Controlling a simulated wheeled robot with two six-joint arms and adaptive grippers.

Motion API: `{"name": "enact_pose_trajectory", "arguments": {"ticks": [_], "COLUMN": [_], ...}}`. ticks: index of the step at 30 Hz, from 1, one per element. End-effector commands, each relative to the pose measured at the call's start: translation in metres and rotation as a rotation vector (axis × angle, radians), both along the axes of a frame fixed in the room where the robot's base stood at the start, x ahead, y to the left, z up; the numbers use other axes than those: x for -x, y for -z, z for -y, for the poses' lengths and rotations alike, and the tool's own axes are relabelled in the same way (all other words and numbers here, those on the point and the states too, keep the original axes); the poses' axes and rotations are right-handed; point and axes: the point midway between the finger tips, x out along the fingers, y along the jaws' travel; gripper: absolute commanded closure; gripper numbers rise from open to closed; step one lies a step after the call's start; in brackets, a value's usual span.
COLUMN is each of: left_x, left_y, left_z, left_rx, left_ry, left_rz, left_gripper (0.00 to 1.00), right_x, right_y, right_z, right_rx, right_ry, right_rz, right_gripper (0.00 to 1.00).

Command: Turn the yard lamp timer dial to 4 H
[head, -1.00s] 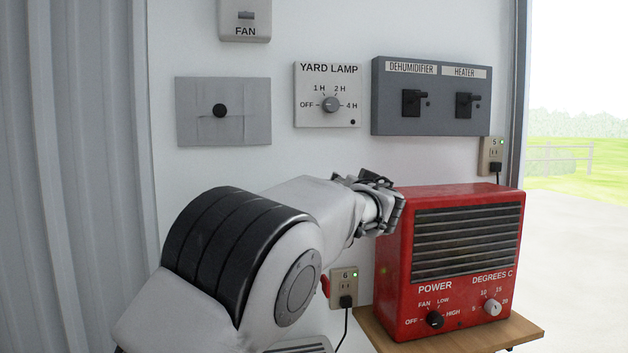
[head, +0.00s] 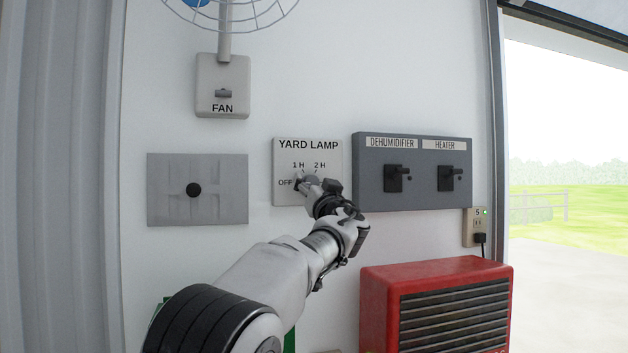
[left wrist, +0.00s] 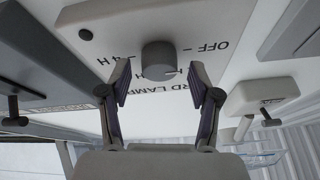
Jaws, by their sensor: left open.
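The yard lamp timer is a white panel (head: 281,150) on the wall with a grey round dial (left wrist: 158,58). In the head view its 1 H, 2 H and OFF labels show; my gripper hides 4 H and much of the dial. The left wrist view shows the panel upside down, with OFF right of the dial and 4 H left. The dial's setting is hard to tell. My left gripper (head: 318,188) is open at the panel. In the left wrist view its fingers (left wrist: 159,72) stand on either side of the dial, with gaps visible.
A grey box (head: 425,198) with dehumidifier and heater switches is close on the right. The fan switch (head: 222,75) is above left. A red heater (head: 437,275) stands below right.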

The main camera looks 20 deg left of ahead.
Motion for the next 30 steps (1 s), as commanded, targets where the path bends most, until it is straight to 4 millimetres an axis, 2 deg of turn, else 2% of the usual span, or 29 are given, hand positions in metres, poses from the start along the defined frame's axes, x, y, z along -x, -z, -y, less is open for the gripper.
{"name": "enact_pose_trajectory", "arguments": {"ticks": [1, 5, 6, 17, 30], "left_x": [0.000, 0.000, 0.000, 0.000, 0.001], "left_y": [0.001, 0.001, 0.001, 0.003, 0.005], "left_z": [0.000, 0.000, 0.000, 0.000, -0.002], "left_rx": [0.001, 0.001, 0.001, -0.018, -0.225], "left_ry": [0.000, 0.000, 0.000, 0.000, 0.000], "left_rz": [-0.001, -0.001, -0.001, -0.015, -0.153], "left_gripper": [0.37, 0.83, 0.98, 0.97, 0.97], "right_x": [0.000, 0.000, 0.000, 0.000, 0.000], "right_y": [0.001, 0.001, 0.001, 0.005, 0.038], "right_z": [0.000, 0.000, 0.000, 0.000, 0.000], "right_rx": [0.000, 0.000, 0.000, 0.000, 0.000], "right_ry": [0.000, 0.000, 0.000, 0.000, 0.000], "right_rz": [0.000, 0.000, 0.000, 0.000, 0.000], "right_gripper": [0.60, 0.60, 0.60, 0.60, 0.60]}}
